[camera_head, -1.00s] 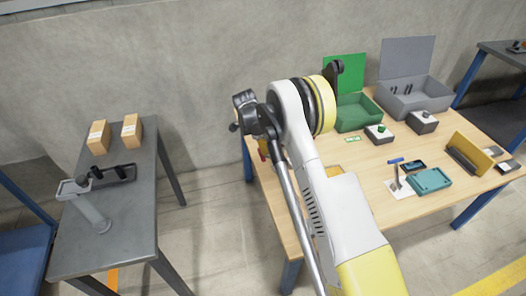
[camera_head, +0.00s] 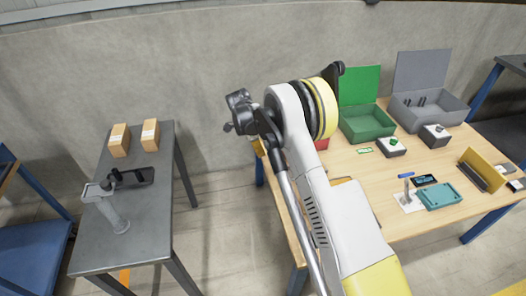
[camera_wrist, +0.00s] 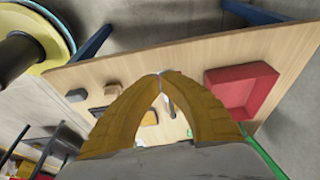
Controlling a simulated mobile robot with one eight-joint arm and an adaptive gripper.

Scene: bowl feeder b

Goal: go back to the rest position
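My gripper (camera_wrist: 160,75) shows in the wrist view as two yellow-brown fingers whose tips meet in an arch. Nothing shows held between them. In the head view my arm rises through the middle, folded at a yellow-banded joint, and the fingers cannot be made out clearly. In the wrist view the wooden work table (camera_wrist: 190,58) lies beyond the fingers, with a red bin (camera_wrist: 242,90) to their right. The gripper appears clear of both.
The wooden table (camera_head: 375,180) at right carries a green box (camera_head: 368,126), a grey box (camera_head: 432,112), a teal tray (camera_head: 440,196) and small parts. A dark table (camera_head: 130,240) at left holds two cartons (camera_head: 119,140) and a grey device (camera_head: 115,212). Floor shows between the tables.

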